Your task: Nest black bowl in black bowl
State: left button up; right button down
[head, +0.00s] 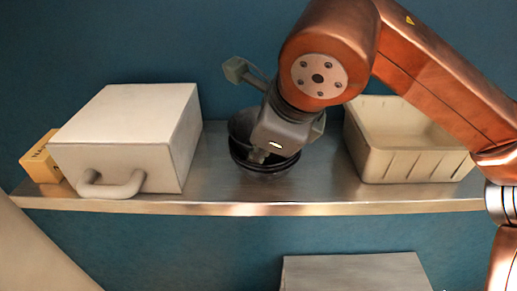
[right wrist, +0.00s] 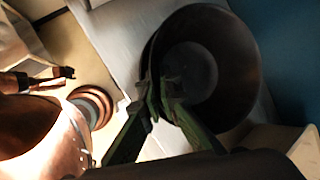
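A black bowl (head: 238,125) sits at the middle of the metal shelf, partly hidden behind my right gripper. Its upper rim looks tilted, and a second dark rim of another black bowl (head: 265,168) shows just below it. The two overlap; whether the upper one is fully seated cannot be told. My right gripper (head: 262,153) points down at the bowls. In the right wrist view, its fingertips (right wrist: 161,92) come together at the near rim of one black bowl (right wrist: 225,60), whose round inner bottom shows. The other bowl is not distinguishable there. My left gripper is not seen.
A white box with a handle (head: 130,135) stands left on the shelf (head: 215,190), with a yellow box (head: 42,158) beside it. A beige tray (head: 410,160) stands to the right. Narrow bare shelf strips lie on both sides of the bowls. A grey surface (head: 355,272) is below.

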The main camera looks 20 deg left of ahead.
jog(key=c, duration=2.1)
grip_release()
jog(key=shift+s, duration=0.1)
jog(key=shift+v, duration=3.95)
jog(key=shift+d, duration=0.1)
